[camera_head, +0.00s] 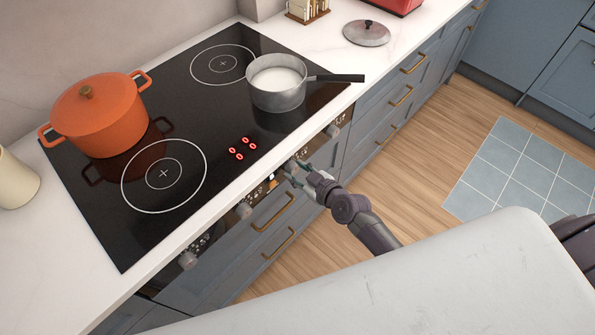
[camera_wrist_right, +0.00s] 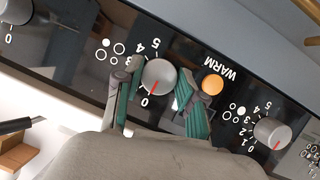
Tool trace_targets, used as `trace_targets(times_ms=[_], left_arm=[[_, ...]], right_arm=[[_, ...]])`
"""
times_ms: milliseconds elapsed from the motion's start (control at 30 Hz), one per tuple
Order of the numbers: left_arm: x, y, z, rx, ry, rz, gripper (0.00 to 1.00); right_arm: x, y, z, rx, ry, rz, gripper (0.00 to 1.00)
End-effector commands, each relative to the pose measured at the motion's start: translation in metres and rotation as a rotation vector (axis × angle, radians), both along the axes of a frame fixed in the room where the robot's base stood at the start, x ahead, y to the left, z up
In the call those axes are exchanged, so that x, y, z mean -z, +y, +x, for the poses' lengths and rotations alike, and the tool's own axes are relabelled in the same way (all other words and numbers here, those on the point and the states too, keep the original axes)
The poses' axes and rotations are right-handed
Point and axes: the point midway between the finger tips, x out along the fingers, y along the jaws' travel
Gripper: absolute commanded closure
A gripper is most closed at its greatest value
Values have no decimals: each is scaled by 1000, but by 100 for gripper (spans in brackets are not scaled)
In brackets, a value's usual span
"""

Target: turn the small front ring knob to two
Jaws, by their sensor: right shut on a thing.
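The front panel of the cooker carries several grey knobs. My right gripper (camera_head: 304,177) is at one near the middle of the panel. In the right wrist view its two green-padded fingers (camera_wrist_right: 158,95) are on either side of this grey knob (camera_wrist_right: 160,75) and closed on it. My left gripper is not in view.
An orange lidded pot (camera_head: 100,118) and a grey saucepan (camera_head: 277,92) of white contents stand on the hob. Red zeros (camera_head: 242,148) glow on it. Beside the held knob is an orange WARM button (camera_wrist_right: 211,84); another knob (camera_wrist_right: 271,132) is farther right.

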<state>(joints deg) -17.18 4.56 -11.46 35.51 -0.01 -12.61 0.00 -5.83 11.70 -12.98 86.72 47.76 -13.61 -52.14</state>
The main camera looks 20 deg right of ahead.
Motion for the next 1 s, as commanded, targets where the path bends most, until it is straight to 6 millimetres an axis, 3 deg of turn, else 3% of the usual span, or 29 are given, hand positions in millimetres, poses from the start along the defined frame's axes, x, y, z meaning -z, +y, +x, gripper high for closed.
trace_targets(times_ms=[367,1000], left_arm=[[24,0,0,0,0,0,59],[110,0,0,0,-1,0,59]], right_arm=[[4,-2,1,-4,114,207,95],[6,-4,2,-2,390,709,95]])
